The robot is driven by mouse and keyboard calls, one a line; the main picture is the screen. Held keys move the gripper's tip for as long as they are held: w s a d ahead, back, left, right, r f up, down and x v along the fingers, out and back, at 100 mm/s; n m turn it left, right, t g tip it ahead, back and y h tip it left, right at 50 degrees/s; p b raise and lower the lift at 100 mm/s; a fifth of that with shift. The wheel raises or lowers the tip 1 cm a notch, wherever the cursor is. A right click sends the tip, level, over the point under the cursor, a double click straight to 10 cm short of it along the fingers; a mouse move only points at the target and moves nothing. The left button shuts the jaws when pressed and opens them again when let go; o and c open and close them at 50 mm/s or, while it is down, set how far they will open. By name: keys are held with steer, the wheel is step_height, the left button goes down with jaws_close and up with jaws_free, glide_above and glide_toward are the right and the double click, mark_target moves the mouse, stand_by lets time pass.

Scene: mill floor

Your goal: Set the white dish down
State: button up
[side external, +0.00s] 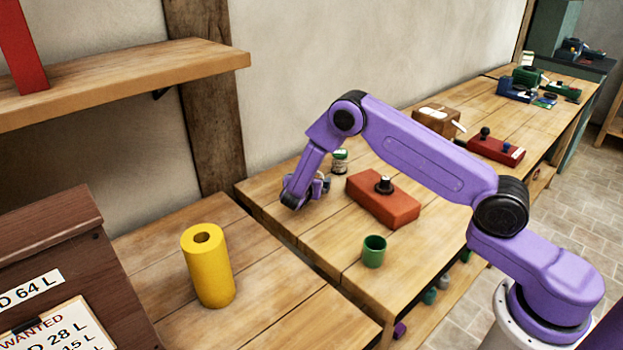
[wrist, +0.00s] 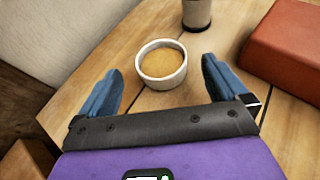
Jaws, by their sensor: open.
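The white dish (wrist: 150,79) is a small round bowl with a tan filling. In the wrist view it sits upright on the wooden table (wrist: 215,130), just ahead of and between my fingers. My gripper (wrist: 161,66) is open, with blue fingers spread to either side of the dish and a visible gap on both sides. In the side view my gripper (side external: 296,200) is low over the table's back left corner. The dish is mostly or wholly hidden there behind the gripper.
A jar (side external: 339,162) stands just behind the dish. A red-orange box with a dark knob (side external: 383,200) lies to the right, and a green cup (side external: 374,251) stands nearer the front edge. A yellow cylinder (side external: 208,270) stands on the left table. The wall is close behind.

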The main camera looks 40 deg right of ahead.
steer(key=v, duration=0.6)
steer(key=shift+s+a+r, duration=0.2)
steer(key=shift+a, duration=0.1)
steer(key=s+a+r+m+g+y, duration=0.1)
steer(key=s+r+m+g+y, duration=0.1)
steer(key=s, duration=1.2)
steer(key=s+a+r+m+g+y, duration=0.1)
steer(key=s+r+m+g+y, duration=0.2)
steer(key=s, duration=1.1)
steer(key=s+a+r+m+g+y, duration=0.2)
steer(key=s+r+m+y, duration=0.4)
steer(key=s, duration=0.8)
step_height(320, 180, up, 3)
steer(key=shift+s+r+m+g, duration=0.1)
steer(key=shift+s+m+g, duration=0.35)
steer(key=shift+m, duration=0.25)
steer(key=shift+w, duration=0.1)
